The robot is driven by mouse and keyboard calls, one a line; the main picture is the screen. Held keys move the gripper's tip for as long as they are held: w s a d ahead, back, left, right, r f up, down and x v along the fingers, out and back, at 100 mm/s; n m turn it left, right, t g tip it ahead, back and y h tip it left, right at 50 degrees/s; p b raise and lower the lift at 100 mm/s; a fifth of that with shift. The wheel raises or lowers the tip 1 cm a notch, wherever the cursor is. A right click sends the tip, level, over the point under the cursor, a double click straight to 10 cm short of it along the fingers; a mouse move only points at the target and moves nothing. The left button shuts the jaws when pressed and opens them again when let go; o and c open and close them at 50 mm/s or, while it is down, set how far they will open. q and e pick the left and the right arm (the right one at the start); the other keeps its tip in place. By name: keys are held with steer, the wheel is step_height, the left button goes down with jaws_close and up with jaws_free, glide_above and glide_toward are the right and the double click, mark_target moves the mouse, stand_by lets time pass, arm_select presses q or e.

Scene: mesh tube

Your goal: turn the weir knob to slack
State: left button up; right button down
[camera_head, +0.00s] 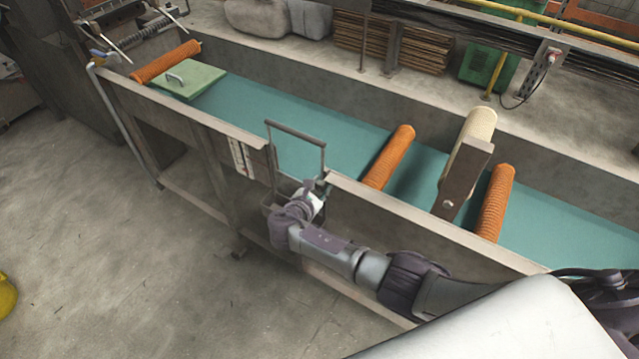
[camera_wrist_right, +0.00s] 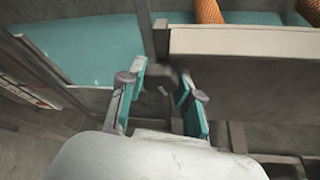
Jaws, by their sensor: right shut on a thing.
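The weir (camera_head: 296,131) is a grey metal frame standing up in a gap in the trough's near wall. My right gripper (camera_head: 322,184) is at the right side of this frame, level with the wall's top. In the right wrist view, the two teal-padded fingers (camera_wrist_right: 163,80) close on a small dark thing, the weir knob (camera_wrist_right: 170,76). The knob is blurred and partly hidden by the fingers, so its setting cannot be read. In the head view my gripper and wrist cover the knob. My left gripper is not in view.
The trough wall (camera_head: 420,220) runs close beside my right gripper. Orange mesh rollers (camera_head: 390,158) and a pale roller (camera_head: 470,145) on a bracket lie across the teal water. A white marked strip (camera_head: 241,158) is on the wall left of the weir. The near floor is clear.

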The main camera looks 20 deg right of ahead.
steer(key=shift+n+g+h+p, duration=0.3)
steer(key=shift+n+g, duration=0.1)
steer(key=shift+n, duration=0.3)
steer(key=c, duration=0.8)
jaws_free()
steer(key=v, duration=1.2)
